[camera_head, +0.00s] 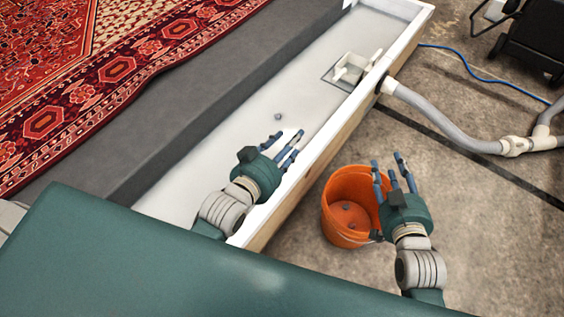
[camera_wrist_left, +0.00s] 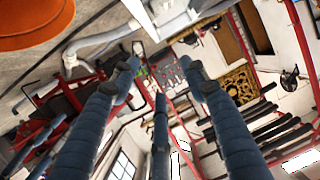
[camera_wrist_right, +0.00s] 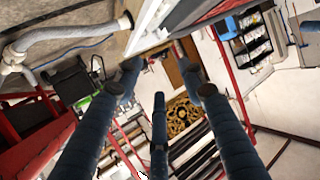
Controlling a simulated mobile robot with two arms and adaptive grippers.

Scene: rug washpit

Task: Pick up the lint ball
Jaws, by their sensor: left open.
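A small grey lint ball (camera_head: 278,117) lies on the floor of the white trough in the head view. My left gripper (camera_head: 285,143) is over the trough, a little nearer to me than the lint ball and apart from it. Its blue fingers are spread and empty, and they also show in the left wrist view (camera_wrist_left: 160,75). My right gripper (camera_head: 390,172) is at the orange bucket's right side with its fingers spread and nothing between them. They also show in the right wrist view (camera_wrist_right: 165,75). Neither wrist view shows the lint ball.
The orange bucket (camera_head: 333,212) stands right of the trough (camera_head: 235,140) with a few small dark lumps inside. A white pump fitting (camera_head: 352,70) sits at the trough's far end. A grey hose (camera_head: 440,122) lies to the right. A red patterned rug (camera_head: 110,70) lies left.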

